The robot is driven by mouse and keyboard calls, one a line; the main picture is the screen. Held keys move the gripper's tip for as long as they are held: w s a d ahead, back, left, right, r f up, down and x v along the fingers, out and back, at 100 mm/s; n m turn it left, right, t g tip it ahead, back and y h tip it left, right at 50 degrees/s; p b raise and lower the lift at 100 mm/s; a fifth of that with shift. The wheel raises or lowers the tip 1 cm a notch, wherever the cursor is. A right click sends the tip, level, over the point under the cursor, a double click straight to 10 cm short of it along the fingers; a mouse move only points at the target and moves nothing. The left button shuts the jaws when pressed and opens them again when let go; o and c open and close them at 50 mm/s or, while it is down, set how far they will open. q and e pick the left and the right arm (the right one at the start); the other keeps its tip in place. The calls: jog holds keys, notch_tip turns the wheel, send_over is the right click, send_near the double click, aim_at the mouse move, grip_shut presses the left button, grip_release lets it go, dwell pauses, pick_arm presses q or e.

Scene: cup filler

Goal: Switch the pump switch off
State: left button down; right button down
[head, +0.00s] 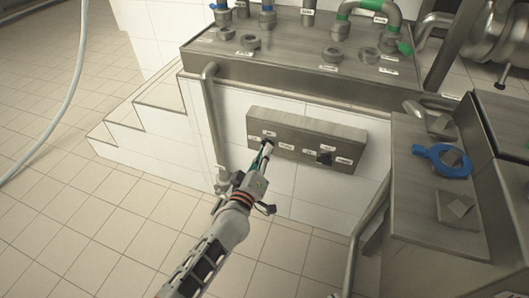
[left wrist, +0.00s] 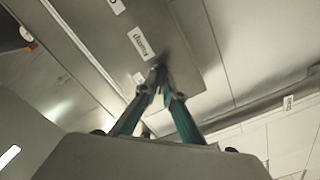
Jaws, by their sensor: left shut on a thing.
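A steel switch box (head: 345,131) is mounted on the white tiled wall; its face (left wrist: 85,40) fills the upper part of the left wrist view. It carries white labels and two dark rotary switches. The left switch (head: 268,142) is at my left gripper's fingertips and mostly hidden by them. The right switch (head: 325,158) is clear of the gripper. A label reading "Pump" (left wrist: 139,43) sits beside the fingertips in the left wrist view. My left gripper (head: 266,151), with green fingers (left wrist: 160,82), is closed on the left switch. Its on or off position cannot be told. My right gripper is out of view.
A vertical steel pipe (head: 212,115) stands left of the box, with white steps (head: 135,125) beyond. A steel counter with valves and pipes (head: 300,45) lies above. A blue-handled valve (head: 455,168) is on the steel unit at right. The tiled floor (head: 80,215) is open at left.

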pick_arm(q)
jog(key=n, duration=0.8)
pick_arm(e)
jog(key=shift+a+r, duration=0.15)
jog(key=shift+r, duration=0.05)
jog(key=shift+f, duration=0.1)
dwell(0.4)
pick_arm(q)
jog(key=c, duration=2.2)
grip_release()
jog(key=shift+o, duration=0.2)
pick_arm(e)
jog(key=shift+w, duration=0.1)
